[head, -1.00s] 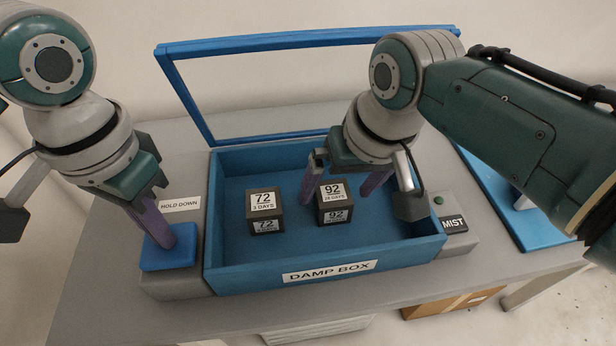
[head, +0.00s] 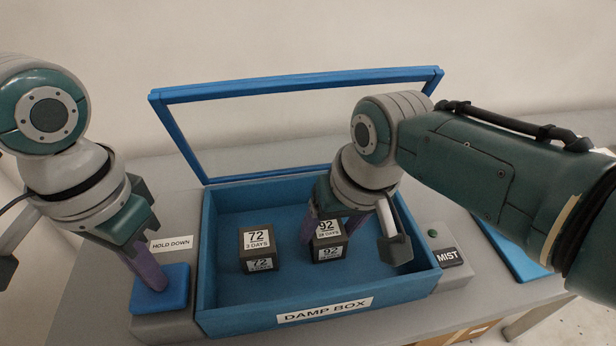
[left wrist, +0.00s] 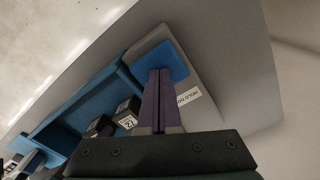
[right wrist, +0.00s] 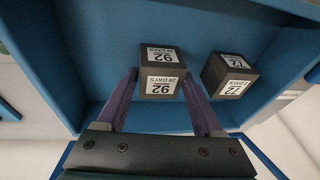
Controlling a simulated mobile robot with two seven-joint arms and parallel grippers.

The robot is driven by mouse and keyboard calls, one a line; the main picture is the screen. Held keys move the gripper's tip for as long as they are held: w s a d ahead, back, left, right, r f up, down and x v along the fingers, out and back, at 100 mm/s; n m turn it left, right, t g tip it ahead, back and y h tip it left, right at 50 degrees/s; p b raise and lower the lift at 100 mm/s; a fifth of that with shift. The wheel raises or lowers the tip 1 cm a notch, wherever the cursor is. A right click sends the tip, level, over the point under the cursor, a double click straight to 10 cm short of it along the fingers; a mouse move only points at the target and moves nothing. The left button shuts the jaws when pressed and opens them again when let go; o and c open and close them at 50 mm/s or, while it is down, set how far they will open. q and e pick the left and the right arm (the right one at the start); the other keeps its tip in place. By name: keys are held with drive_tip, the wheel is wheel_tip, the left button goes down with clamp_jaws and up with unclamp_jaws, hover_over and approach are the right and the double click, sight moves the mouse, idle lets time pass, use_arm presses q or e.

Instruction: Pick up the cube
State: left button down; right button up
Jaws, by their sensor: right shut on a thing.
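The dark cube labelled 92, 28 DAYS (head: 329,252) sits in the blue damp box (head: 224,312), right of the cube labelled 72, 3 DAYS (head: 259,248). My right gripper (head: 329,236) is shut on the 92 cube, with a purple finger on either side. The right wrist view shows the 92 cube (right wrist: 162,75) between the fingers and the 72 cube (right wrist: 228,75) apart from them. My left gripper (head: 154,282) is shut and empty, its fingers pressed together with tips on the blue HOLD DOWN pad (head: 177,287). The left wrist view also shows this pad (left wrist: 168,58).
The box's blue-framed lid (head: 300,89) stands open at the back. A MIST panel (head: 450,258) with a green button is right of the box. A blue panel (head: 512,247) lies further right. The box walls stand close around the right gripper.

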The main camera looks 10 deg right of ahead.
sight(332, 236)
clamp_jaws()
drive_tip(key=shift+r, duration=0.1)
idle(0.3)
drive_tip(key=shift+r, duration=0.2)
drive_tip(key=v, duration=0.4)
drive_tip(key=a+v, duration=0.1)
drive_tip(key=v, duration=0.1)
drive_tip(key=shift+w+d+r, duration=0.1)
drive_tip(key=shift+w+r, duration=0.1)
drive_tip(key=shift+r, duration=0.1)
drive_tip(key=s, duration=1.7)
wheel_tip(332, 236, up, 8)
drive_tip(key=shift+r, duration=0.1)
